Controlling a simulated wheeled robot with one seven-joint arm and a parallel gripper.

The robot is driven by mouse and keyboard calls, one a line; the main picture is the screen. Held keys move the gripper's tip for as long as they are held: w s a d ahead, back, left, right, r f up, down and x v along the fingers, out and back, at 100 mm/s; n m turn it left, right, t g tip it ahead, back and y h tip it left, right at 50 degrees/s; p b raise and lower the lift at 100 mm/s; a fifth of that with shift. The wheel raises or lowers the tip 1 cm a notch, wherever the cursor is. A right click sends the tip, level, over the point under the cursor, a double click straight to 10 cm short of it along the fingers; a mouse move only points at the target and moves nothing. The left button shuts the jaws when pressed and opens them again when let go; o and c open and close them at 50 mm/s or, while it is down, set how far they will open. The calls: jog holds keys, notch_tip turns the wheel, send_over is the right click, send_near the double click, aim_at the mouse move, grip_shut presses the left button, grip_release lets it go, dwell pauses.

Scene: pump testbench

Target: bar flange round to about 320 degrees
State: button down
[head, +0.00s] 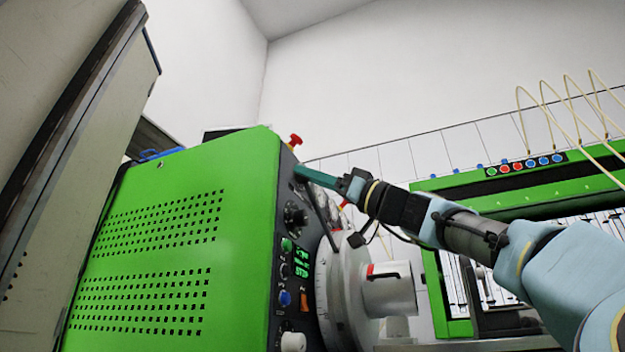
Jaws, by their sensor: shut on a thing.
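The flange (328,285) is a pale grey disc with fine scale marks on its rim, on the front of the green pump bench. A white hub (390,290) with a red mark and a black strip stands out from it. A thin dark bar (322,215) slants up and left from near the flange's top. My gripper (304,173), with teal fingers, reaches in from the right and is shut at the bar's upper end, by the panel's top. The fingers hide the exact hold. The scale is too small to read.
The green cabinet (160,260) carries a dark panel with knobs and a green display (301,258). A red knob (295,141) stands just above my fingers. A second green machine (440,190) with thin looped pipes stands at right, behind my arm. The air above my arm is free.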

jog(key=shift+s+a+f+n+g+b, duration=0.2)
jog(key=shift+s+f+n+b, duration=0.1)
jog(key=shift+f+b, duration=0.4)
jog(key=shift+s+a+f+n+g+b, duration=0.1)
jog(key=shift+s+f+n+g+b, duration=0.15)
jog(key=shift+f+b, duration=0.4)
jog(key=shift+w, duration=0.1)
jog(key=shift+s+f+n+b, duration=0.2)
jog(key=shift+f+n+b, duration=0.25)
jog(key=shift+f+b, duration=0.55)
jog(key=shift+r, duration=0.4)
jog(key=shift+s+a, duration=0.1)
jog(key=shift+s, duration=0.05)
jog(key=s+a+r+b, duration=0.2)
jog(key=s, duration=0.3)
jog(key=shift+a, duration=0.35)
jog(key=shift+s, duration=0.1)
